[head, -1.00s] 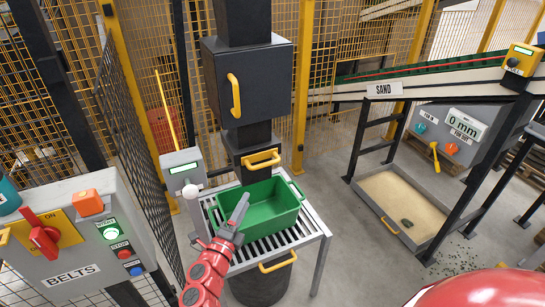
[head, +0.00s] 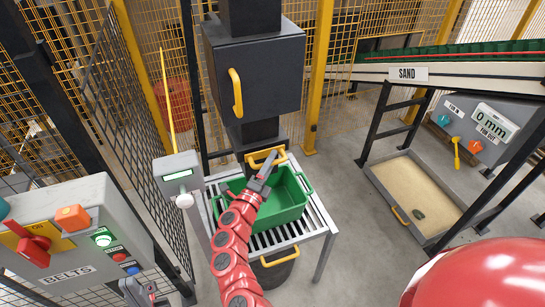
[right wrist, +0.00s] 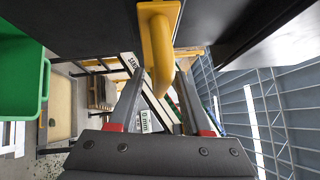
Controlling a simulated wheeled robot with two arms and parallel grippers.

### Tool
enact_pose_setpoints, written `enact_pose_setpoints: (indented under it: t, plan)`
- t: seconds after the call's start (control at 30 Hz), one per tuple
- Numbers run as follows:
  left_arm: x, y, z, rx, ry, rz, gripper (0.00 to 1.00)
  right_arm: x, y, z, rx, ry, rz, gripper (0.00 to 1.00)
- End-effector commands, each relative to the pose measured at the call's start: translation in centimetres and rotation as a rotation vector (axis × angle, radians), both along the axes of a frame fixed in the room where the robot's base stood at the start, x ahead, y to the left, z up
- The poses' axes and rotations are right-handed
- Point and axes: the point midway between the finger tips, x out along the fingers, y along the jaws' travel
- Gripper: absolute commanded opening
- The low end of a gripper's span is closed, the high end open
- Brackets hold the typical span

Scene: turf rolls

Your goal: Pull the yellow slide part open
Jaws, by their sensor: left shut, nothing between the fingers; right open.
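The yellow slide part (head: 267,155) is a handle-shaped piece on the dark column, just above the green crate (head: 285,209). My right gripper (head: 265,174) reaches up over the crate to it. In the right wrist view the yellow slide part (right wrist: 158,50) stands between the open fingers of my right gripper (right wrist: 152,78), which do not clamp it. Whether a finger touches it I cannot tell. My left gripper (head: 143,292) is low at the left, in front of the belts panel, shut and empty.
The green crate sits on a slatted metal stand (head: 312,235). A dark cabinet with a yellow handle (head: 236,92) is above. A grey post box (head: 178,175) stands left of the crate. The belts panel (head: 60,225) is at lower left. A sand tray (head: 415,195) lies right.

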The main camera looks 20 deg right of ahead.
Motion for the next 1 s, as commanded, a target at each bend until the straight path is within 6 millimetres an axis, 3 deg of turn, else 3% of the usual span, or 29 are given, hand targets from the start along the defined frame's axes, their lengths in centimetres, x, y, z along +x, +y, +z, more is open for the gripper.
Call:
enact_pose_setpoints:
  t: [0.2, 0.5, 1.0]
  plan:
    - [0.00, 0.00, -0.01, 0.000, 0.000, 0.000, 0.00, 0.01, 0.01, -0.02, 0.000, 0.000, 0.000, 0.49]
    - [-0.01, 0.00, -0.01, 0.000, 0.000, 0.000, 0.00, 0.01, 0.02, -0.01, 0.000, 0.000, 0.000, 0.00]
    - [0.00, 0.00, -0.01, 0.000, 0.000, 0.000, 0.00, 0.01, 0.03, 0.00, 0.000, 0.000, 0.001, 0.00]
